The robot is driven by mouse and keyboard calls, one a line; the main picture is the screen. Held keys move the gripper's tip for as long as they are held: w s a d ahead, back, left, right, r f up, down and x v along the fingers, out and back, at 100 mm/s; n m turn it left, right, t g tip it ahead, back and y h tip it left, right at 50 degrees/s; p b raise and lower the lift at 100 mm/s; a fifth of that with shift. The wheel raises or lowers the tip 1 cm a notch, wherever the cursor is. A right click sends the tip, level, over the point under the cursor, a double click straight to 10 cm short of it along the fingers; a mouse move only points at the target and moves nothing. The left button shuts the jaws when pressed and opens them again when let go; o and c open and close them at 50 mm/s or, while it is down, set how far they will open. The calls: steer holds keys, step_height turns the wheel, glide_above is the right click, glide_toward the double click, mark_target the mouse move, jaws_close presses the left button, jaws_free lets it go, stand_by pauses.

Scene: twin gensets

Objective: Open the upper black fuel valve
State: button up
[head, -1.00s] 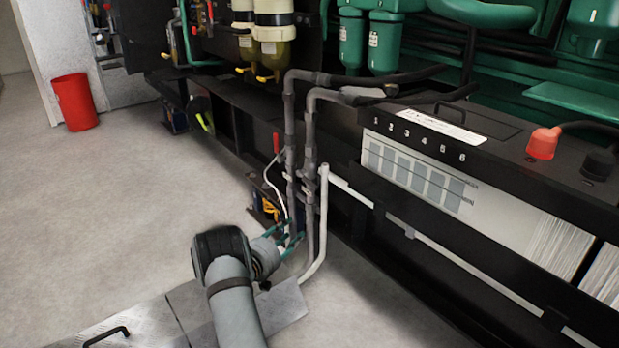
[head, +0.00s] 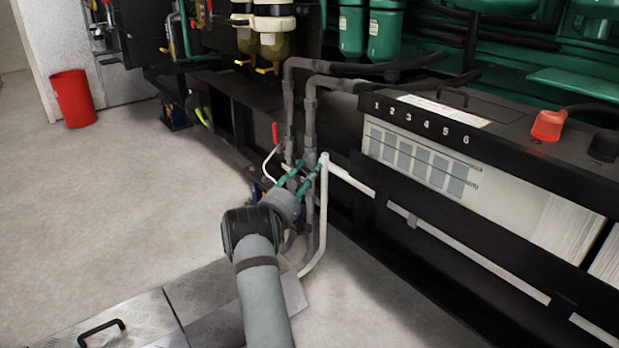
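Two dark grey fuel pipes (head: 311,110) come out of the green engine and run down side by side. In the head view my gripper (head: 309,168), with two teal fingers, is at these pipes about midway down. Its fingers are spread apart, one on the left and one on the right, with pipe between or just behind them. I cannot tell whether they touch it. The upper black fuel valve cannot be made out; the gripper covers the stretch of pipe where small fittings sit. Its handle position cannot be seen.
A red-handled lever (head: 275,134) stands just left of the pipes. A pale pipe (head: 323,215) runs down close on the right. A black-topped battery (head: 450,110) is at the right. A red bin (head: 73,98) stands far left; the floor at left is clear.

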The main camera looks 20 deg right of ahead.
steer(key=shift+w+d+r, duration=0.1)
steer(key=shift+w+d, duration=0.2)
steer(key=shift+d, duration=0.1)
jaws_close()
stand_by(0.4)
stand_by(0.4)
